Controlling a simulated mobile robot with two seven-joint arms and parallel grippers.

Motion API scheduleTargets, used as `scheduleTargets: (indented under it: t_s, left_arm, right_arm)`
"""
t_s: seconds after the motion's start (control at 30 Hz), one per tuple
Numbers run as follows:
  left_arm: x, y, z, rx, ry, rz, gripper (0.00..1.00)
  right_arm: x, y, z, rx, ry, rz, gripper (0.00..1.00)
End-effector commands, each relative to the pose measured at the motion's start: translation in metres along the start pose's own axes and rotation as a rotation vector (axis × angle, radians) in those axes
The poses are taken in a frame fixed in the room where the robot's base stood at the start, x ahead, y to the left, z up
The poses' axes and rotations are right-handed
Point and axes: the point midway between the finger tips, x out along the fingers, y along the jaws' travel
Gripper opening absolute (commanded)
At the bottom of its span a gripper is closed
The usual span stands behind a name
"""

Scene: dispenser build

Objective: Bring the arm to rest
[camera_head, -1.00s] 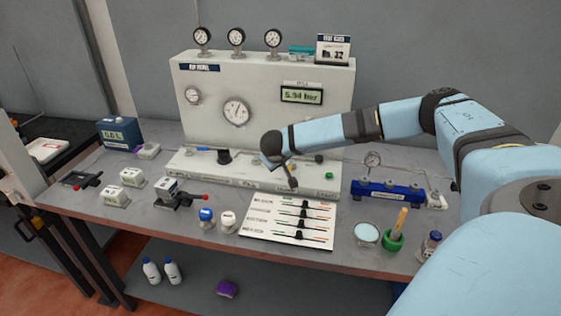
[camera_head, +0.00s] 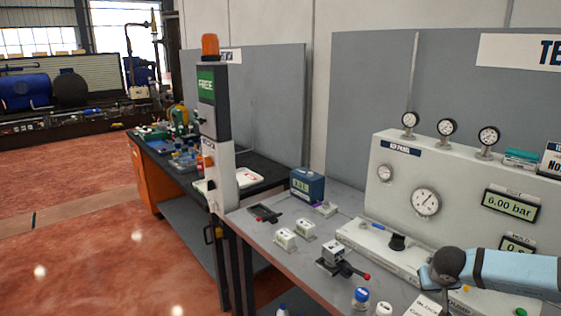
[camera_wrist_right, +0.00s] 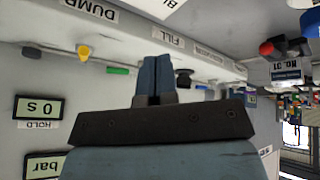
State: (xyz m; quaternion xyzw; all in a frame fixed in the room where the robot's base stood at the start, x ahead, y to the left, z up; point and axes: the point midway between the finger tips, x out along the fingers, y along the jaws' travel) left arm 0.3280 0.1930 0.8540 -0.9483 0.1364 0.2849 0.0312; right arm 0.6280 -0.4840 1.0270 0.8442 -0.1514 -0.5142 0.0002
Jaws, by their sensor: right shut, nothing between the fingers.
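My right arm (camera_head: 515,272) reaches in from the lower right in the head view, its wrist in front of the grey test panel (camera_head: 376,205). My right gripper shows in the right wrist view (camera_wrist_right: 156,60), where its two dark fingers are together with nothing between them. The fingers point toward the panel's base ledge, with its upside-down FILL and DUMP labels, and appear apart from it. In the head view the gripper is mostly hidden by the wrist and the lower edge. My left gripper is in neither view.
The panel display (camera_head: 510,205) reads 6.00 bar. A blue meter box (camera_head: 307,185), white blocks and a red-tipped valve (camera_head: 340,263) stand on the bench. A post with a green FREE sign (camera_head: 206,87) and orange lamp rises at the bench's left end. Open red floor lies left.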

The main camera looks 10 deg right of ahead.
Motion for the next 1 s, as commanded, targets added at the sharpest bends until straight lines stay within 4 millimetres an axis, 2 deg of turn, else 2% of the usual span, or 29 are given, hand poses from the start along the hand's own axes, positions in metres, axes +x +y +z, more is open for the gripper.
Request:
scheduleTargets:
  t_s: [0.03, 0.1, 0.17, 0.2, 0.27, 0.3, 0.37, 0.4, 0.47, 0.5, 0.57, 0.63, 0.7, 0.77, 0.8, 0.9, 1.0]
  left_arm:
    - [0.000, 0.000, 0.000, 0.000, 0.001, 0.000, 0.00]
    - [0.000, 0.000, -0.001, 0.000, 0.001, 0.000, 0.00]
    - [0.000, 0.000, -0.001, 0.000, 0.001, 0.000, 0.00]
    - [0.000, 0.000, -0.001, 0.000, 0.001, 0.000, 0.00]
    - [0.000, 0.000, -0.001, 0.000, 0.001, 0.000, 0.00]
    - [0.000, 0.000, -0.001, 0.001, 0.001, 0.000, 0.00]
    - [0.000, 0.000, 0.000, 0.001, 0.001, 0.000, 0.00]
    - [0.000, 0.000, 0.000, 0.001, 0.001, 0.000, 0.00]
    - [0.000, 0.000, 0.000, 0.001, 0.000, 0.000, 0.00]
    - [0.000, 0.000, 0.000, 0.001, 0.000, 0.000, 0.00]
    - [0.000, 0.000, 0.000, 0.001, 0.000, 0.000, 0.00]
    - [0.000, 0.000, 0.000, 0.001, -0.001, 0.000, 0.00]
    - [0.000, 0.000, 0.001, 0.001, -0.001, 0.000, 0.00]
    - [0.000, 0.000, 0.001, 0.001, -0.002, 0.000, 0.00]
    - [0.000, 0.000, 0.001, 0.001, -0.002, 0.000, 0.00]
    - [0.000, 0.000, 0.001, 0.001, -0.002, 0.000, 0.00]
    - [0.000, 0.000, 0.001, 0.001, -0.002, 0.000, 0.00]
  right_arm:
    - [0.000, -0.037, 0.017, 0.043, -0.032, -0.106, 0.00]
    - [-0.007, -0.087, 0.038, 0.136, -0.086, -0.266, 0.00]
    - [-0.017, -0.129, 0.056, 0.225, -0.145, -0.402, 0.00]
    - [-0.026, -0.157, 0.067, 0.289, -0.190, -0.492, 0.00]
    - [-0.044, -0.196, 0.084, 0.397, -0.269, -0.626, 0.00]
    - [-0.058, -0.221, 0.095, 0.476, -0.331, -0.714, 0.00]
    - [-0.084, -0.257, 0.110, 0.609, -0.437, -0.847, 0.00]
    - [-0.103, -0.280, 0.119, 0.708, -0.521, -0.937, 0.00]
    - [-0.136, -0.310, 0.129, 0.882, -0.668, -1.071, 0.00]
    - [-0.161, -0.327, 0.134, 1.018, -0.787, -1.161, 0.00]
    - [-0.197, -0.344, 0.134, 1.238, -0.978, -1.279, 0.00]
    - [-0.231, -0.352, 0.128, 1.505, -1.212, -1.383, 0.00]
    - [-0.255, -0.348, 0.119, 1.787, -1.456, -1.451, 0.00]
    - [-0.266, -0.338, 0.110, 2.038, -1.667, -1.480, 0.00]
    - [-0.268, -0.328, 0.105, -2.105, 1.724, 1.412, 0.00]
    - [-0.258, -0.295, 0.101, -1.848, 1.496, 0.987, 0.00]
    - [-0.233, -0.258, 0.114, -1.571, 1.231, 0.624, 0.00]
